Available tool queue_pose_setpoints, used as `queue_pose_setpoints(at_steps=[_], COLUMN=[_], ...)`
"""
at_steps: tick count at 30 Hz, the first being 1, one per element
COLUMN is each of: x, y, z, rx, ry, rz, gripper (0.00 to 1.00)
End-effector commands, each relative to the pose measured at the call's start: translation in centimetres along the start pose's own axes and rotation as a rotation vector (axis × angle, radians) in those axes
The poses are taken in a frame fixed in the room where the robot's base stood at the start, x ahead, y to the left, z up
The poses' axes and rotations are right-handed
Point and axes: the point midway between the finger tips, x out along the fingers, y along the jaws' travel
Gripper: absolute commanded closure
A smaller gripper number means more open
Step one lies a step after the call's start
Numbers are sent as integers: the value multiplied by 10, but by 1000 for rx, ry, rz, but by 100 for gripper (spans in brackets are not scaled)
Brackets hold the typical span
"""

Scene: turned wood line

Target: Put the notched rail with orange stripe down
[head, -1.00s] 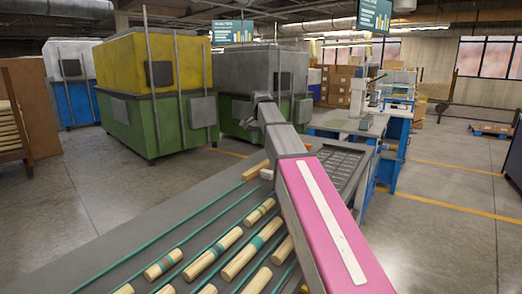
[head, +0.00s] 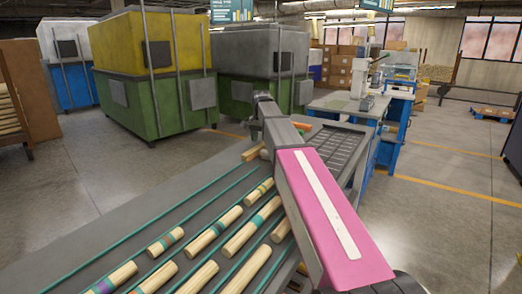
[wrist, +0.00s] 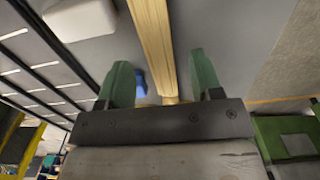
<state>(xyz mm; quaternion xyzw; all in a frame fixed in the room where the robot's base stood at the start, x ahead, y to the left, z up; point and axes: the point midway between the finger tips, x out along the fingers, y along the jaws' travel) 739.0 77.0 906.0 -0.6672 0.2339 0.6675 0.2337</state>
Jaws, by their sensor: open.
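My gripper (wrist: 162,80) shows in the wrist view with its two green fingers apart. A long pale wooden rail (wrist: 152,35) runs between the fingers and on past them, with a gap on each side. No orange stripe or notch shows on it there. In the head view a wooden rail (head: 250,155) lies at the far end of the grey table, partly hidden by my arm. An orange piece (head: 301,126) shows just right of the arm; I cannot tell whether it belongs to the same rail. My gripper is hidden in the head view.
Several banded dowels (head: 208,238) lie between teal rails on the sloping grey table (head: 85,248). A dark slotted rack (head: 340,143) is right of my arm. Green and yellow machines (head: 150,70) stand behind, a blue workbench (head: 395,135) at the right. The right floor is open.

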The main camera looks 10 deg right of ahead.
Motion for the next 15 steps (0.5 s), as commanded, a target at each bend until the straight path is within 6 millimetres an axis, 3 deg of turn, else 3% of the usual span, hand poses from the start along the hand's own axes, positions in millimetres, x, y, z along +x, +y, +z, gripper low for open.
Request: queue_pose_setpoints(at_steps=[6,13,15], x=[26,27,27], y=[1,1,1], z=[2,2,2], rx=[0,0,0], ry=[0,0,0], rz=[0,-1,0], gripper=[40,40,63])
